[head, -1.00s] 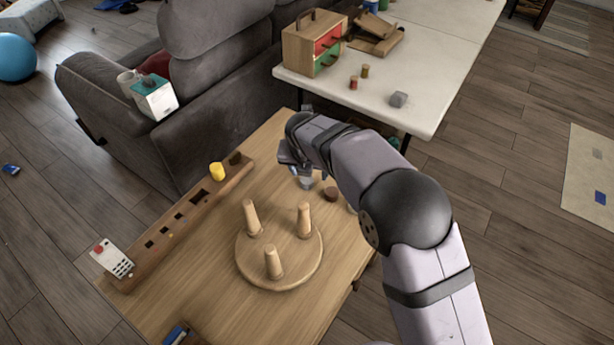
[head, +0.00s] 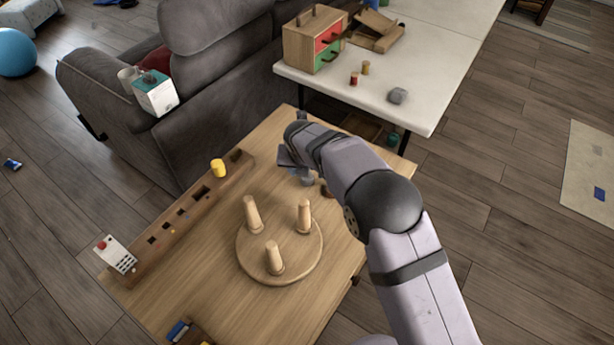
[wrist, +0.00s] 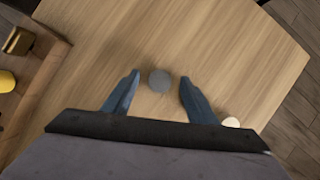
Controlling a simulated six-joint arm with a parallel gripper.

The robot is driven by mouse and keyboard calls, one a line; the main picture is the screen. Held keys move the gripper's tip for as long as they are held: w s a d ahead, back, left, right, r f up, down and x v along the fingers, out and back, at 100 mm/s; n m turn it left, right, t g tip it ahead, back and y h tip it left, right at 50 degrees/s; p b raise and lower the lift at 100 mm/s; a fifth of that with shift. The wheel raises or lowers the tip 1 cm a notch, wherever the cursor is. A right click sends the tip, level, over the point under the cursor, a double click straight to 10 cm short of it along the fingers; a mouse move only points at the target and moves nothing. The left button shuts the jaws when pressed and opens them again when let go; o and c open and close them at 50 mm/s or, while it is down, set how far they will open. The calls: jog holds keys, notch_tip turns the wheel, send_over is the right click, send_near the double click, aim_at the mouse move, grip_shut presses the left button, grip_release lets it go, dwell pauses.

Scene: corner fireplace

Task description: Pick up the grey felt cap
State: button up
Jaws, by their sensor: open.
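The grey felt cap (wrist: 160,84) is a small dark grey disc on the wooden table in the wrist view. It lies between the tips of my gripper's two blue fingers, with a gap on each side. My gripper (wrist: 159,78) is open and empty. In the head view, the grey cap (head: 307,181) shows just below the gripper (head: 298,170), partly covered by the arm's end. How high the fingers are above the table is hard to tell.
A round wooden base with three pegs (head: 280,268) stands in front of the cap. A long wooden block with holes (head: 180,215) and a yellow cylinder (head: 218,168) are left. A brown piece (head: 327,191) sits close by the cap. A pale round thing (wrist: 231,122) lies beside the right finger.

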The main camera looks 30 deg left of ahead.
jog(key=shift+x, duration=1.2)
jog(key=c, duration=1)
jog(key=shift+o, duration=0.2)
